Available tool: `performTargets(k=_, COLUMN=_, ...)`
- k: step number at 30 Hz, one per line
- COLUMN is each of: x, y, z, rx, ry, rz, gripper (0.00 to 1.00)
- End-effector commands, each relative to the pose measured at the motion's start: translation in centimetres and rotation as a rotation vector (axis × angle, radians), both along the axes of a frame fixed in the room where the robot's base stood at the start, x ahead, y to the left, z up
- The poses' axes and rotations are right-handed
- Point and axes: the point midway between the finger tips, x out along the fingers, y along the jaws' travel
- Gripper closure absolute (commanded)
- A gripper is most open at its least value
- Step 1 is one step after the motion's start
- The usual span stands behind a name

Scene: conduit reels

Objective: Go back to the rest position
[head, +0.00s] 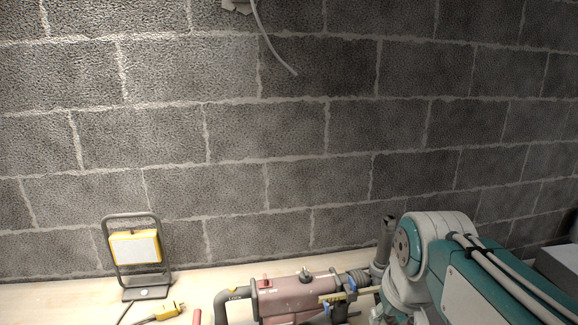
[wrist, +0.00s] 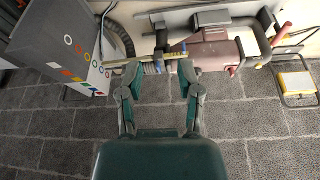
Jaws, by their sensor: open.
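My gripper (wrist: 159,72) is open, with its two fingers spread and nothing visibly held between them. Beyond the fingertips lie a yellow bar with blue parts (wrist: 148,59) and the front end of a dark red power tool (wrist: 215,52). In the head view the red tool (head: 300,298) lies on the pale worktop (head: 225,278), with the yellow bar (head: 336,297) by its front end. My teal and white arm stands at the right there; its fingers cannot be made out. I cannot tell whether the fingers touch the bar.
A yellow work lamp (head: 135,247) stands at the left against the block wall (head: 240,190). A yellow plug-like item (head: 170,310) lies in front of it. A grey box with coloured rings (wrist: 62,45) and a ribbed hose (wrist: 121,38) are at the left in the wrist view.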

Motion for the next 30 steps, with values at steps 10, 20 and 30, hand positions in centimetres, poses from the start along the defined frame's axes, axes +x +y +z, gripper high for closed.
performTargets(k=10, x=-6.6, y=0.0, z=-3.8, rx=0.017, ry=-0.102, rz=-0.04, gripper=0.54)
performTargets(k=20, x=-8.9, y=0.0, z=-6.0, rx=0.025, ry=-0.143, rz=-0.057, gripper=0.54)
performTargets(k=30, x=-8.9, y=0.0, z=-5.9, rx=0.024, ry=-0.143, rz=-0.056, gripper=0.54)
